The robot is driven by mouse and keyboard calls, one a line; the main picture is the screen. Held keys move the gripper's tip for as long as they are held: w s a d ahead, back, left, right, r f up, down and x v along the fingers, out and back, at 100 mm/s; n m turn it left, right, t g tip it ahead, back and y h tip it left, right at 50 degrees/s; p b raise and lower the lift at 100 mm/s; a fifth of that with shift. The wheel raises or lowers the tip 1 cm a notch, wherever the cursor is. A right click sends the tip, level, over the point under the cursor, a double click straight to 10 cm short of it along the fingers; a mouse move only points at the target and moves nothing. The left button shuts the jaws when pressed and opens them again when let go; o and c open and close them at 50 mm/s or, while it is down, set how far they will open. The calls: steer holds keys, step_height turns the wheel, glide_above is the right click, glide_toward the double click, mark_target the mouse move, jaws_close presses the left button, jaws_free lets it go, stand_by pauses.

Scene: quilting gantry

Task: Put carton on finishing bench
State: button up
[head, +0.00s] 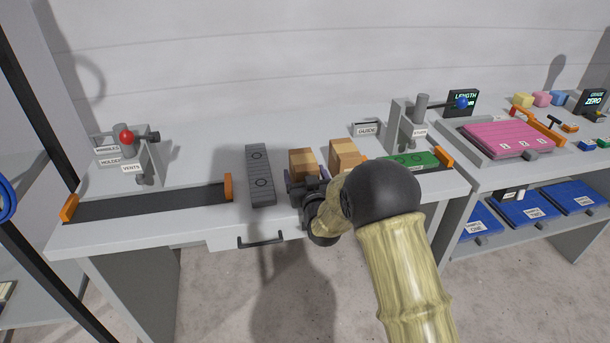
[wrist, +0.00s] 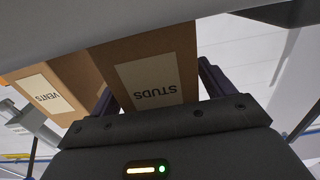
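Two brown cartons stand side by side on the long grey bench (head: 205,160). The left one (head: 302,160) carries a STUDS label in the wrist view (wrist: 158,75). The other carton (head: 345,153) carries a VENTS label in the wrist view (wrist: 62,85). My gripper (head: 306,180) is low at the front of the STUDS carton. Its fingers (wrist: 160,90) stand on either side of that carton, with a narrow gap seeming to show, so it looks open. The cartons' undersides are hidden. No label in view names a finishing bench.
A grey ribbed block (head: 260,175) lies left of the cartons; a dark strip with orange ends (head: 150,204) lies further left. A green piece (head: 412,160) is right of them. A second bench at right bears a pink pad (head: 508,138). Clear bench top lies behind the block.

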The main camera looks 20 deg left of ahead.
steer(key=b+v, duration=0.1)
steer(key=v, duration=1.1)
steer(key=shift+b, duration=0.4)
stand_by(0.5)
steer(key=s+d+f+m+g+h, duration=0.1)
steer(key=d+g+h, duration=0.15)
steer(key=d, duration=0.65)
steer(key=d+f+m+g+h, duration=0.2)
steer(key=d+h, duration=0.2)
steer(key=d, duration=0.4)
steer(key=s+d+m+g+h, duration=0.3)
steer(key=s+d+g, duration=0.5)
steer(key=s+d, duration=0.8)
steer(key=shift+s+f, duration=0.35)
steer(key=shift+s, duration=0.75)
